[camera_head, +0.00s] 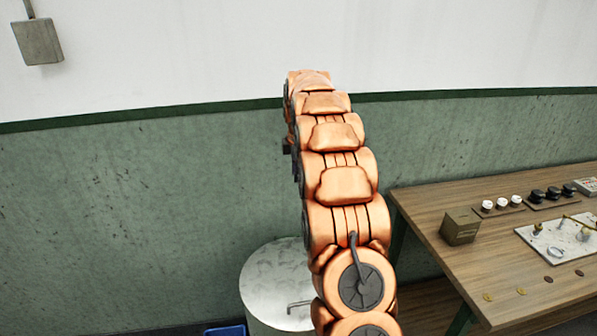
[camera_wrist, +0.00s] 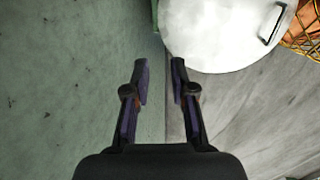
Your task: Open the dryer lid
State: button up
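The lid looks closed. My gripper (camera_wrist: 159,65) is open and empty, with its fingertips apart, left of and below the lid in that view. It does not touch the handle. In the head view the fingers cannot be made out.
A blue bin edge (camera_head: 225,331) shows at the bottom. A green and white wall (camera_head: 130,200) is behind.

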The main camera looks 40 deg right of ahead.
grip_shut()
dwell(0.4)
jog(key=shift+o, duration=1.8)
grip_release()
notch_tip(320, 180, up, 12)
jog(key=s, duration=0.2)
jog(key=shift+a, duration=0.45)
jog(key=shift+f, duration=0.1)
